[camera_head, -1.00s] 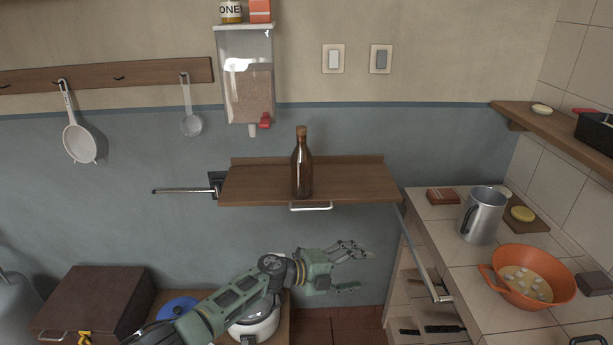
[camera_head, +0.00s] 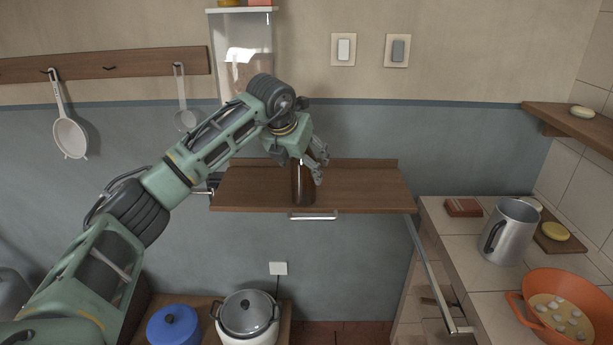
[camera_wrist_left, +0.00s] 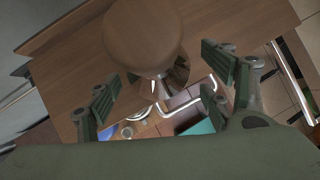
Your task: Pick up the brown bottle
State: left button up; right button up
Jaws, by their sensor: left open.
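The brown bottle (camera_head: 303,188) stands upright on the wooden wall shelf (camera_head: 365,190). In the head view its upper part is hidden behind my left gripper (camera_head: 309,168). In the left wrist view the bottle (camera_wrist_left: 143,35) shows from above, its round cap large near the top middle. The open fingers of my left gripper (camera_wrist_left: 160,85) are on either side, with the bottle between or just beyond them. I cannot tell whether they touch it. My right gripper is in neither view.
A metal handle (camera_head: 312,216) is on the shelf's front edge. A clear dispenser (camera_head: 240,55) hangs behind my left arm. At right, a tiled counter holds a metal mug (camera_head: 510,232) and an orange pan (camera_head: 562,310). A pot (camera_head: 247,313) and blue lid (camera_head: 173,326) sit below.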

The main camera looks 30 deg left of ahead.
aim_at(304, 174)
pick_arm(q)
jog(key=shift+s+f, duration=0.1)
jog(key=shift+f, duration=0.05)
jog(key=p+x, duration=0.1)
jog(key=x, duration=0.3)
jog(key=shift+f+p, duration=0.3)
jog(key=shift+f, duration=0.1)
jog(key=shift+s, duration=0.1)
jog(key=shift+c, duration=1.1)
jog(key=c, duration=1.3)
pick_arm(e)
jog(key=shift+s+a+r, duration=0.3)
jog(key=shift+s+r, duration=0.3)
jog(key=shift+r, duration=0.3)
